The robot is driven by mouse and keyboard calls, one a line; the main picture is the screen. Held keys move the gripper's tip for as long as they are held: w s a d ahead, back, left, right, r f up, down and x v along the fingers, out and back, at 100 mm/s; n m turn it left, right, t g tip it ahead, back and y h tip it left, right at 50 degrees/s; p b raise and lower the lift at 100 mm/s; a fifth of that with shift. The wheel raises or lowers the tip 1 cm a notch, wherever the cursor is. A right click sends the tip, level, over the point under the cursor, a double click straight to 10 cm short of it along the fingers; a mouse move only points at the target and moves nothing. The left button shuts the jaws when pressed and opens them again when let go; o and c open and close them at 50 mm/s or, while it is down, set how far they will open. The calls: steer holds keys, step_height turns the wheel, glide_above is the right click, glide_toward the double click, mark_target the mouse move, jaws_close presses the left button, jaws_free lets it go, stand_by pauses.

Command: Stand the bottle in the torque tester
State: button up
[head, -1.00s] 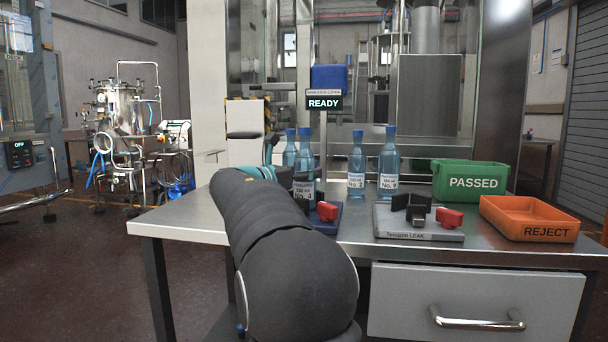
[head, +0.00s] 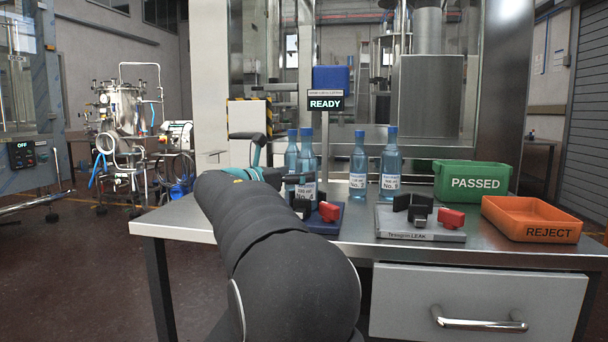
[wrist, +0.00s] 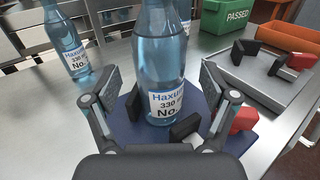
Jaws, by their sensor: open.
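The bottle (wrist: 163,65) is clear blue with a white 330 ml label; it stands upright on the dark blue base (wrist: 95,133) of what looks like the torque tester, between its black jaws. In the head view the bottle (head: 307,165) shows a blue cap, and the blue base (head: 325,222) lies at the table's middle. My gripper (wrist: 160,85) is open, one finger on each side of the bottle, with gaps visible beside it. The bottle's foot is partly hidden by a black jaw. In the head view my arm hides part of the base.
A second bottle (wrist: 68,42) stands at left; two more bottles (head: 358,168) (head: 387,165) stand behind the grey leak fixture (head: 385,222). Green PASSED bin (head: 470,182) and orange REJECT tray (head: 530,220) are at right.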

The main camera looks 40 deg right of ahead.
steer(key=a, duration=0.5)
steer(key=s+a, duration=0.1)
steer(key=a, duration=0.2)
steer(key=shift+a, duration=0.1)
steer(key=s+a+f+m+t+y, duration=0.1)
steer(key=s+a+f+m+y, duration=0.8)
steer(key=s+a+f, duration=0.3)
steer(key=s+a+f+m+t+y, duration=0.2)
steer(key=s+a+f+m+y, duration=0.6)
steer(key=s+f, duration=0.8)
steer(key=a+f+m, duration=0.1)
steer(key=a+m, duration=0.1)
steer(key=a, duration=0.2)
steer(key=shift+s+a+y, duration=0.35)
steer(key=shift+a+y, duration=0.05)
